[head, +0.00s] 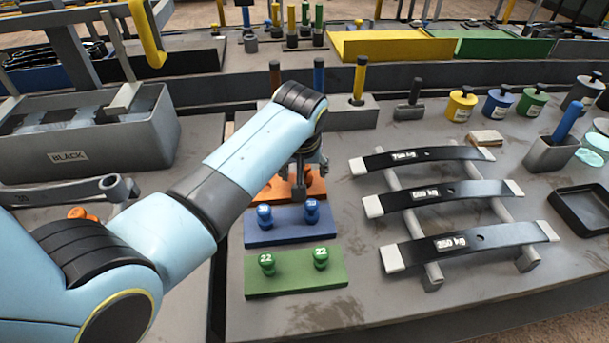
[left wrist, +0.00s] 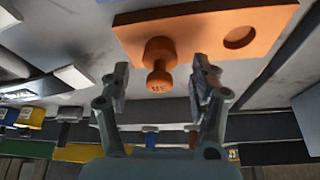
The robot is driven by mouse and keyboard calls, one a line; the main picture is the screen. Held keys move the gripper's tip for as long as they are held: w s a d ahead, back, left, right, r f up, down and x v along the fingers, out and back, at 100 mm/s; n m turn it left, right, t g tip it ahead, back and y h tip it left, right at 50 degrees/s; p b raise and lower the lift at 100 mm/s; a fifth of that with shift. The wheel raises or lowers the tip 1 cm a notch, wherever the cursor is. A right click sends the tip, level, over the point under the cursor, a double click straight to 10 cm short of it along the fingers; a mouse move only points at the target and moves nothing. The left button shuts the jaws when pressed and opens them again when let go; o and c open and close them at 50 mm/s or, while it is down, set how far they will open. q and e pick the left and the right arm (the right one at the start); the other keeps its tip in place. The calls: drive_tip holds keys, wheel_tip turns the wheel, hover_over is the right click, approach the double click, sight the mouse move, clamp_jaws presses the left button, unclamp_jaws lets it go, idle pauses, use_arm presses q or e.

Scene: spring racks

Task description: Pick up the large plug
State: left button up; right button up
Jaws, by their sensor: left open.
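An orange plug (left wrist: 158,62) with a dark marking on its end stands in an orange block (left wrist: 200,25). The block has an empty round hole to the right of the plug in the left wrist view. In the head view the orange block (head: 283,191) is partly hidden by my left arm. My left gripper (left wrist: 160,72) is open. The plug appears between its two fingers in the left wrist view, with no clear contact. In the head view the left gripper (head: 300,172) is over the block. My right gripper is not in view.
A blue block (head: 288,234) with two blue plugs and a green block (head: 296,283) with two green plugs stand nearer. Leaf springs (head: 440,195) on a rack are to the right. A grey bin (head: 90,170) and a wrench (head: 65,193) are at left. An orange piece (head: 80,213) lies behind my arm.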

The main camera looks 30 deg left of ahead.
use_arm(q)
drive_tip(key=shift+x, duration=1.15)
drive_tip(key=c, duration=1)
drive_tip(key=shift+r, duration=0.15)
